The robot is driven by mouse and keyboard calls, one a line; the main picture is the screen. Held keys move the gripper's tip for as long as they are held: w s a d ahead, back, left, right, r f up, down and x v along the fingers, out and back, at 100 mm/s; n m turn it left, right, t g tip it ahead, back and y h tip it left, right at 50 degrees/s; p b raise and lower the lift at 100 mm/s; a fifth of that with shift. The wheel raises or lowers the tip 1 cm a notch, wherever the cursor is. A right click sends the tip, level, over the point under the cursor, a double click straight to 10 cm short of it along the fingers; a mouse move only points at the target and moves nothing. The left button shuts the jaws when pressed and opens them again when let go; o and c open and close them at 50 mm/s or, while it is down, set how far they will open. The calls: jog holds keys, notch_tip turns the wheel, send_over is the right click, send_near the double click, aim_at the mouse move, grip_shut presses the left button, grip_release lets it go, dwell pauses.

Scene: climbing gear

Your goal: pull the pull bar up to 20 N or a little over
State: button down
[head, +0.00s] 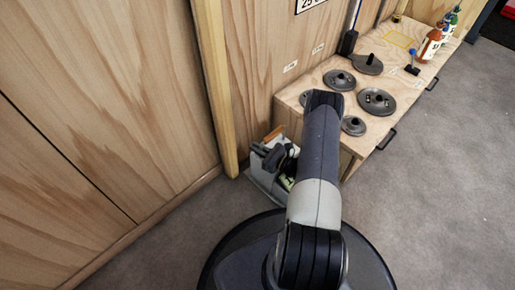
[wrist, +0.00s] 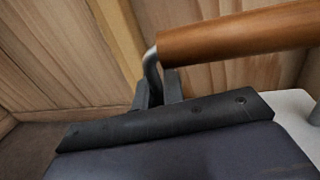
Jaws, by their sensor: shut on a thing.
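The pull bar shows in the wrist view as a brown wooden handle (wrist: 240,32) with a bent metal rod at its left end. My gripper (wrist: 157,88) is shut on the pull bar, its two dark fingers at the metal rod near that end. In the head view the pull bar (head: 273,132) is a small orange-brown piece at the top of a grey unit (head: 256,168) on the floor by the wall. My gripper (head: 280,155) is beside it, partly behind my arm. A greenish patch shows low on the unit; no force reading is legible.
A wooden bench (head: 350,150) stands right of the unit, with several grey round discs (head: 376,100) on top. Bottles (head: 432,42) stand at its far end. A plywood wall (head: 100,120) and a wooden post (head: 214,90) are close on the left. Grey floor is clear at right.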

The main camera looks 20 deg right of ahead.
aim_at(262, 144)
jog(key=shift+r+p, duration=1.4)
jog(key=shift+r, duration=0.9)
dwell(0.8)
jog(key=shift+f, duration=0.15)
jog(key=shift+f+b, duration=1.75)
jog(key=shift+f, duration=0.25)
jog(key=c, duration=1.4)
grip_release()
jog(key=shift+c, duration=0.2)
jog(key=shift+s, duration=0.1)
jog(key=p+v, duration=0.3)
jog(key=v, duration=0.6)
jog(key=shift+d, duration=0.1)
jog(key=shift+v, duration=0.75)
jog(key=shift+f, duration=0.15)
